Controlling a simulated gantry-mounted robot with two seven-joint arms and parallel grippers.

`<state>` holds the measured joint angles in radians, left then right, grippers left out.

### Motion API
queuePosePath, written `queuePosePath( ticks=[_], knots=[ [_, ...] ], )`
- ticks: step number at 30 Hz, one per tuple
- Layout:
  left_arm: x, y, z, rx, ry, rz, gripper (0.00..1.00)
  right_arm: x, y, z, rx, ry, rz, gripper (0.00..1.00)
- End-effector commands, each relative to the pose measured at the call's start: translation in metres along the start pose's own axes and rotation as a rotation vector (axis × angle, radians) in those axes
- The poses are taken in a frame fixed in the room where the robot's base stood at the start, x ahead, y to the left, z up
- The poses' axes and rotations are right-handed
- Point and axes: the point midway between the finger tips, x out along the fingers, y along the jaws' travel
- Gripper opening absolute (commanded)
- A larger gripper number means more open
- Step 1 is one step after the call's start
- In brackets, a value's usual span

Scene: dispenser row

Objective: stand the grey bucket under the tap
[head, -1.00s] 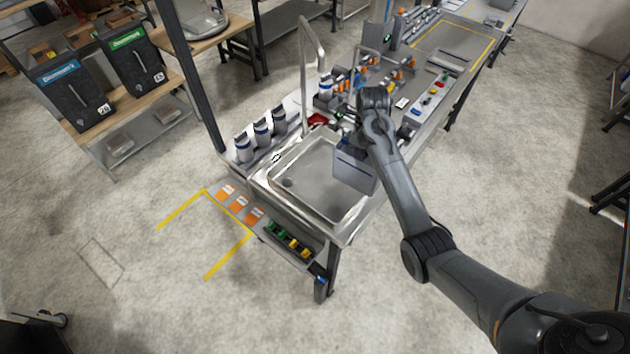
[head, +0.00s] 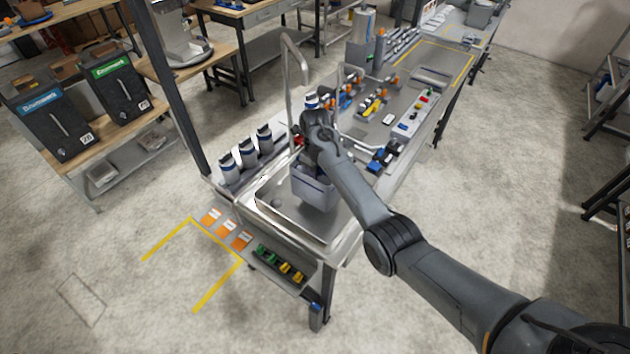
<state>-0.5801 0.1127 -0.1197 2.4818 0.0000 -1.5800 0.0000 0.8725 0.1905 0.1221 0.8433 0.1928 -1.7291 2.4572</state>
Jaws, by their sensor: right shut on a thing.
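The grey bucket (head: 316,193) is over the right part of the sink basin (head: 272,204) and looks roughly upright. I cannot tell whether its base touches the sink floor. My right gripper (head: 312,163) is shut on the bucket at its top, and my wrist hides part of the rim. The tap (head: 304,66) is a tall metal gooseneck behind the sink. Its spout end is close above and behind my wrist, and the bucket is in front of it. My left gripper is not in view.
Several dark bottles with white bands (head: 247,153) stand left of the sink. A bench with small parts and a button panel (head: 417,117) runs back to the right. A low shelf with orange cards (head: 226,229) is at the front. The sink's left part is clear.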

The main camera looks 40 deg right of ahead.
Motion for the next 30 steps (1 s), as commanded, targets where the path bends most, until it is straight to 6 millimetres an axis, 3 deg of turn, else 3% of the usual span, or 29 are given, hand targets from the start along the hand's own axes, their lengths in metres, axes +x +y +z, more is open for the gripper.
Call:
queuePosePath(
  ticks=[12, 26, 27, 30],
  knots=[
    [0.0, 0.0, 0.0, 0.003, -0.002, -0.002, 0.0, 0.037, 0.0, 0.001, -0.001, 0.0, 0.0, 0.0],
    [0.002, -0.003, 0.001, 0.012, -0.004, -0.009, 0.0, 0.043, 0.001, 0.001, 0.0, -0.001, 0.0, 0.0],
    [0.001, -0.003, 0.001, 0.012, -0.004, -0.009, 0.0, 0.043, 0.001, 0.001, 0.0, -0.001, 0.0, 0.25],
    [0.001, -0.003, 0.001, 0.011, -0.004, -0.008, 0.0, 0.043, 0.001, 0.001, -0.001, -0.001, 0.0, 0.4]
  ],
)
